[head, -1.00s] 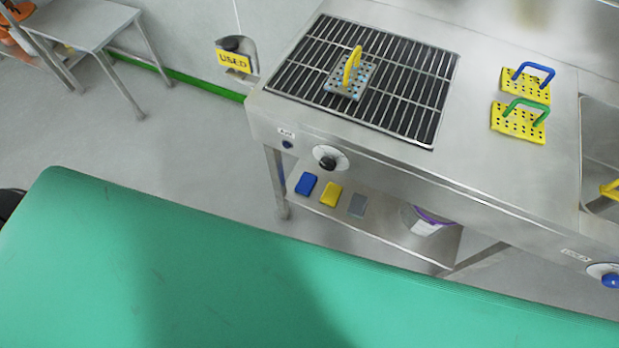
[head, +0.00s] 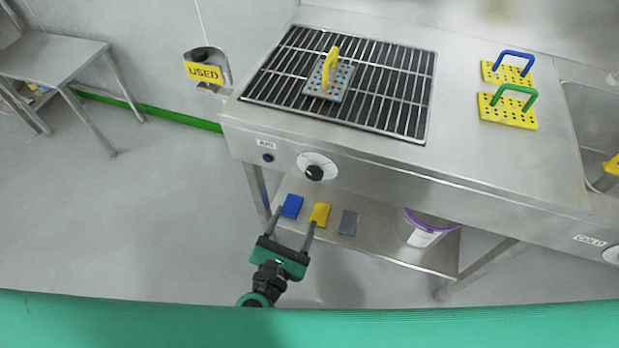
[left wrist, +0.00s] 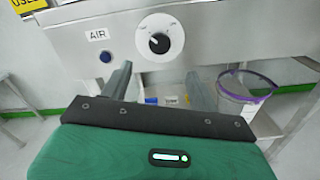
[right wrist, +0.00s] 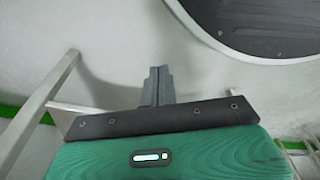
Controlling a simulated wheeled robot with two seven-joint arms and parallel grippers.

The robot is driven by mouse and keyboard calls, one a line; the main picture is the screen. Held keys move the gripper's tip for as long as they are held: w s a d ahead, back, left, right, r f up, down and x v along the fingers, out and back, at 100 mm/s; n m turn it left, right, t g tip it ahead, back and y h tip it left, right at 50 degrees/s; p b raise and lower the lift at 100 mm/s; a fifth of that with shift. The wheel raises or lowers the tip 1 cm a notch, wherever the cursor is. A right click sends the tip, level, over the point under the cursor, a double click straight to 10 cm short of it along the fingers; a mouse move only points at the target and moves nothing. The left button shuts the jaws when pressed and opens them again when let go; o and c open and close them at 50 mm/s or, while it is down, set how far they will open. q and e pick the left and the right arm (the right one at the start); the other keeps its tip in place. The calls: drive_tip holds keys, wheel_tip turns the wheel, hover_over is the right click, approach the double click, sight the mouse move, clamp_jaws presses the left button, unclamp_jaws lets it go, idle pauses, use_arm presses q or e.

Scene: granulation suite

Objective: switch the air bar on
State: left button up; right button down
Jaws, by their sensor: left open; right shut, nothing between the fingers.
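The air bar's control is a round white dial with a black knob (head: 315,172) on the front panel of the steel bench, beside the AIR label (head: 267,144). A small blue button (head: 268,158) sits under that label. The left wrist view shows the knob (left wrist: 159,43) ahead, with a white mark on it, and the blue button (left wrist: 105,57) to its left. My left gripper (head: 295,222) is open and empty, below and in front of the dial, touching nothing that I can see. My right gripper (right wrist: 157,88) is shut and empty in the right wrist view, outside the head view.
A grate (head: 390,85) on the bench top holds a perforated plate with a yellow handle (head: 328,72). Blue, yellow and grey pads lie on the lower shelf (head: 385,250) near a purple-rimmed bucket (head: 430,225). A USED holder (head: 204,71) hangs at left. Floor at left is clear.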

sight(313, 176)
use_arm(q)
drive_tip(key=p+x, duration=0.3)
drive_tip(key=x, duration=0.8)
drive_tip(key=shift+x, duration=0.8)
use_arm(e)
drive_tip(key=s+d+f, duration=0.2)
drive_tip(key=s+f, duration=0.4)
drive_tip(key=s, duration=0.1)
drive_tip(key=shift+s+d, duration=0.25)
drive_tip(key=shift+d, duration=0.1)
use_arm(q)
drive_tip(key=c, duration=1)
